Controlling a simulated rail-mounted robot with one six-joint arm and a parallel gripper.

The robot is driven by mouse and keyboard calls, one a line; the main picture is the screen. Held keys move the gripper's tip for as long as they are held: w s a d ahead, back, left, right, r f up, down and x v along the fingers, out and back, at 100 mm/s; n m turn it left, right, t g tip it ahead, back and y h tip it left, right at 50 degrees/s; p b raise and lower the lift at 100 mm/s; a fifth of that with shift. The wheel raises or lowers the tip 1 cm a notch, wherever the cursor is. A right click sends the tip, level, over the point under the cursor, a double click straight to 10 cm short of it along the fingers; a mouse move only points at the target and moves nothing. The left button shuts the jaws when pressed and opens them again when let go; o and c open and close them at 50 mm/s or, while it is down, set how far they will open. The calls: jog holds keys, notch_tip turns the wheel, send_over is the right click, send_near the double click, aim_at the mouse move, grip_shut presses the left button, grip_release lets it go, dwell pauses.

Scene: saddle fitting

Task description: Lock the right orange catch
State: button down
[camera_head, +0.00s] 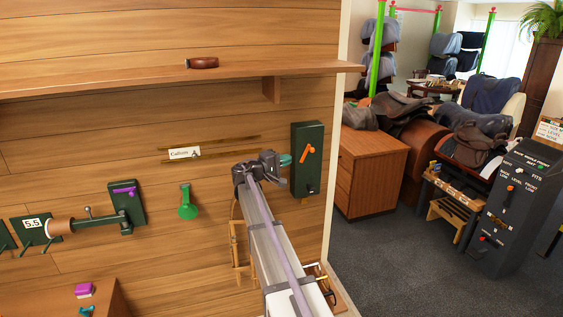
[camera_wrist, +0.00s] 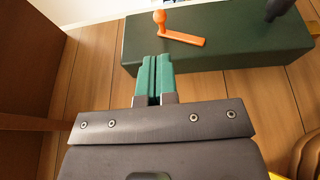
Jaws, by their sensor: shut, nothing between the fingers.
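The orange catch (camera_head: 306,153) is on a dark green block (camera_head: 313,131) fixed to the wooden wall. In the head view it slants, with its knob at the upper right. In the wrist view the orange catch (camera_wrist: 183,35) shows its round knob at the upper left and its flat lever reaching right. My gripper (camera_head: 286,160) is just left of the green block, its green fingers shut and empty. In the wrist view my gripper's fingertips (camera_wrist: 157,60) overlap the near edge of the block, a little below the catch. They look apart from the catch.
A black knob (camera_wrist: 278,8) sticks out of the same block. To the left are a green bottle-shaped piece (camera_head: 187,203) and a purple catch (camera_head: 125,191) on another green plate. A shelf (camera_head: 180,73) runs above. A black panel with orange knobs (camera_head: 515,200) stands at right.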

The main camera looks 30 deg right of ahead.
aim_at(306, 152)
jog(key=d, duration=0.9)
jog(key=shift+w+d+r, duration=0.1)
jog(key=shift+w+r, duration=0.05)
jog(key=shift+r, duration=0.05)
jog(key=shift+d, duration=0.1)
